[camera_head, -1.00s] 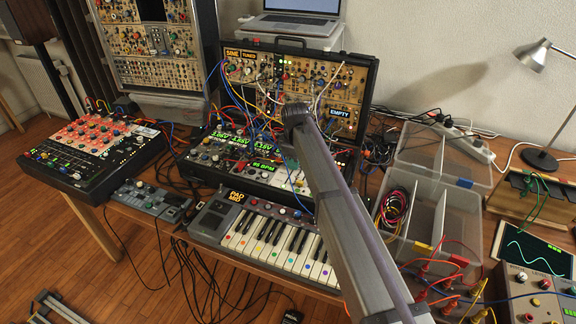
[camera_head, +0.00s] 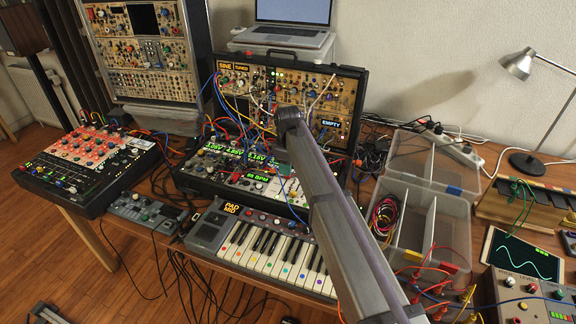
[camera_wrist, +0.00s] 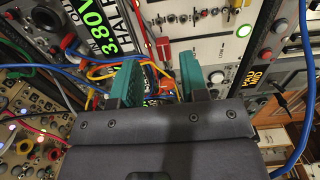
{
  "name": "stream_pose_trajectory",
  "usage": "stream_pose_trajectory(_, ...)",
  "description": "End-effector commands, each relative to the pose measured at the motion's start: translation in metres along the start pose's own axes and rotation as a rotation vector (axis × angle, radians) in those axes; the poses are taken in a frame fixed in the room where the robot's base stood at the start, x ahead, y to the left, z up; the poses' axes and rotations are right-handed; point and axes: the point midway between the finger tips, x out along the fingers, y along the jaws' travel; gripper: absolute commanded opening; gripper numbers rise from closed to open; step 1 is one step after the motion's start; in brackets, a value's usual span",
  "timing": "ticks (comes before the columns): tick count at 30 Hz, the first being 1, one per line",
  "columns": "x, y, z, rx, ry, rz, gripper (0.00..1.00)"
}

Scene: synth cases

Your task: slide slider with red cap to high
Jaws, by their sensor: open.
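In the wrist view, a small red cap (camera_wrist: 163,47) shows on the white panel (camera_wrist: 205,42), just beyond the gap between my fingers; I take it to be the slider's cap. Part of the area between the fingers is dark and crowded with cables. In the head view, my arm covers most of the gripper, above the lower synth case (camera_head: 225,182), and the red cap cannot be picked out.
Blue (camera_wrist: 45,67) and yellow (camera_wrist: 103,72) cables cross close to the left finger. An upright patch case (camera_head: 345,72) stands behind the lower case. A keyboard (camera_head: 262,246) lies in front, and a clear divided box (camera_head: 432,222) is to the right.

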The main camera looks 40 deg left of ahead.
Motion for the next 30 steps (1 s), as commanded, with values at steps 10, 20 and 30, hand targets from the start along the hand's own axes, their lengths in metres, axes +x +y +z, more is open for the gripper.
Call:
stream_pose_trajectory(10,-0.081,0.0,0.0,0.0,0.0,0.001,0.4)
stream_pose_trajectory(20,-0.079,0.0,0.0,0.0,0.0,0.001,0.4)
stream_pose_trajectory(30,-0.079,-0.05,0.046,0.38,-0.001,0.0,0.4)
